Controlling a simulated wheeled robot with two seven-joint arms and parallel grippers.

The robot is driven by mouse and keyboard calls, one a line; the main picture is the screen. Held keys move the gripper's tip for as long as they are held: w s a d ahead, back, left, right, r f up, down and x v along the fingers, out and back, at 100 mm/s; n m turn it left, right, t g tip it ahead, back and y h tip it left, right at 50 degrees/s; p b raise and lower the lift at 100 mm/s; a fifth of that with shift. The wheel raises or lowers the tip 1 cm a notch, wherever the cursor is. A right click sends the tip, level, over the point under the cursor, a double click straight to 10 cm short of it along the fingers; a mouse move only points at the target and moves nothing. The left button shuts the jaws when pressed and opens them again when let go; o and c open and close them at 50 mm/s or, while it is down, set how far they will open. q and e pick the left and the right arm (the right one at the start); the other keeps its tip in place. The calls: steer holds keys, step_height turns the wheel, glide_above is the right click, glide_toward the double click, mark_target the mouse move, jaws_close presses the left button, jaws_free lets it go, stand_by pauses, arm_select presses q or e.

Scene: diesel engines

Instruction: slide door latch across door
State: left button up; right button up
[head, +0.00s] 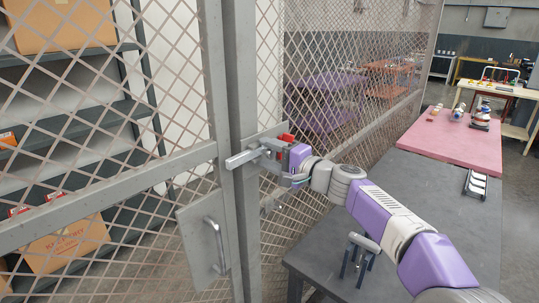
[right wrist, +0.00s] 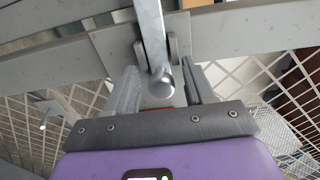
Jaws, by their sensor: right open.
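The door latch (head: 246,157) is a grey metal bar on the mesh door's post, with its handle end pointing left across the post in the head view. In the right wrist view, the latch handle (right wrist: 152,38) comes down from the top edge and its rounded end lies between the two fingers. My right gripper (head: 284,163) is at the latch's right part, with its fingers open on either side of the handle (right wrist: 160,84). Contact cannot be told. The mesh door (head: 110,168) has a plate with a pull handle (head: 217,244) below the latch. My left gripper is not in view.
A dark grey table (head: 425,205) stands right of the mesh wall, under my right arm, with a small grey metal object (head: 362,248) at its front. A pink table (head: 455,138) with items stands behind. Shelves with cardboard boxes (head: 65,240) show behind the door mesh.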

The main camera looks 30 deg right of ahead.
steer(key=v, duration=0.7)
steer(key=shift+s+b, duration=0.3)
steer(key=shift+b, duration=0.1)
steer(key=shift+d, duration=0.1)
steer(key=w+a+f+g+h, duration=0.1)
steer(key=a+f+g, duration=0.15)
steer(key=f, duration=1.05)
steer(key=a+f+n+g+h, duration=0.15)
steer(key=f+g, duration=0.25)
steer(key=f, duration=0.9)
steer(key=w+a+f+m+g, duration=0.1)
steer(key=a+f+g, duration=0.15)
steer(key=f, duration=0.95)
steer(key=s+a+f+n+g, duration=0.2)
steer(key=s+a+f, duration=0.15)
steer(key=f, duration=0.45)
steer(key=s+a+f+n+g, duration=0.25)
steer(key=s+f, duration=0.25)
steer(key=f, duration=0.3)
steer(key=s+a+f+n+g, duration=0.1)
steer(key=s+a+f+n, duration=0.2)
steer(key=s+a+f, duration=0.2)
steer(key=s+a+f+n+g, duration=0.1)
steer(key=s+a+f, duration=0.4)
steer(key=s, duration=0.6)
steer(key=shift+n, duration=0.9)
steer(key=shift+w+f+g, duration=0.1)
steer(key=shift+f+g, duration=0.05)
steer(key=shift+g, duration=0.1)
